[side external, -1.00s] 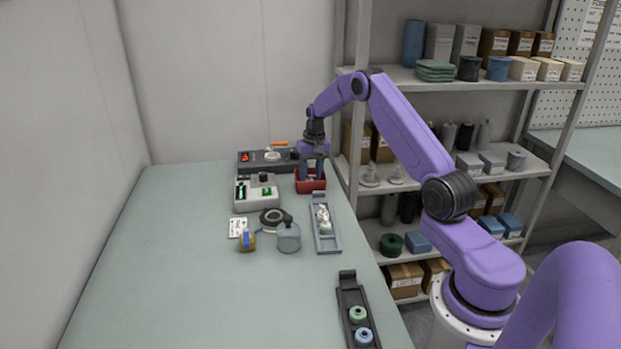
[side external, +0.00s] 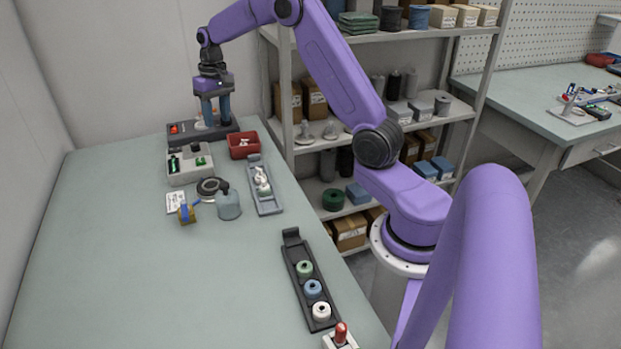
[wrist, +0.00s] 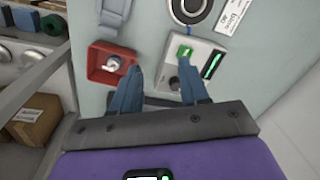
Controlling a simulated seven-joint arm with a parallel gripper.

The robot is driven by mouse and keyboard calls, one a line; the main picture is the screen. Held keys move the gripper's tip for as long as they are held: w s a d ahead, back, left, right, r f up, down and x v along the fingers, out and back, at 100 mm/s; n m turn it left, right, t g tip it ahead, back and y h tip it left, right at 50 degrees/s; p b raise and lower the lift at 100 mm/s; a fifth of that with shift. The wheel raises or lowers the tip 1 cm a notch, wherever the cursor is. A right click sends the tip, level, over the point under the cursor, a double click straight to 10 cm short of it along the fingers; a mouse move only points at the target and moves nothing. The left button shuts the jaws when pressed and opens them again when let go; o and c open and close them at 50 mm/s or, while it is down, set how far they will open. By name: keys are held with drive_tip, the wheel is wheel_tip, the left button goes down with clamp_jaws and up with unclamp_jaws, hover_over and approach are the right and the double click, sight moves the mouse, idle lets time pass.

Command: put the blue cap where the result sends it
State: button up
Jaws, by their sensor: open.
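The blue cap (side external: 313,289) sits in a dark tray (side external: 288,252) at the front of the table, between a green cap (side external: 304,269) and a white cap (side external: 321,311). My gripper (side external: 216,122) is open at the back, over or near a dark device (side external: 177,138) and far from the blue cap. No cap shows between the fingers in the wrist view (wrist: 160,68). A grey tester box (side external: 189,176) shows a green square and green bar, also lit in the wrist view (wrist: 185,52). A red bin (side external: 243,153) holds a small whitish piece (wrist: 113,64).
A grey tray (side external: 268,207) with pale caps stands before the red bin. Shelves stand to the right. The table's left front is clear.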

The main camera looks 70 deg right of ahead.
drive_tip(key=s+a+r+n, duration=0.2)
drive_tip(key=s+a+n, duration=0.2)
drive_tip(key=s+a, duration=0.55)
drive_tip(key=s+a+r+n, duration=0.2)
drive_tip(key=s+a+n, duration=0.2)
drive_tip(key=s+a, duration=0.55)
drive_tip(key=s+a+f+n, duration=0.1)
drive_tip(key=s+n, duration=0.3)
drive_tip(key=s, duration=0.6)
drive_tip(key=s+a+f+n, duration=0.1)
drive_tip(key=s+n, duration=0.3)
drive_tip(key=s, duration=0.5)
drive_tip(key=shift+s+a+f, duration=0.25)
drive_tip(key=shift+s, duration=0.15)
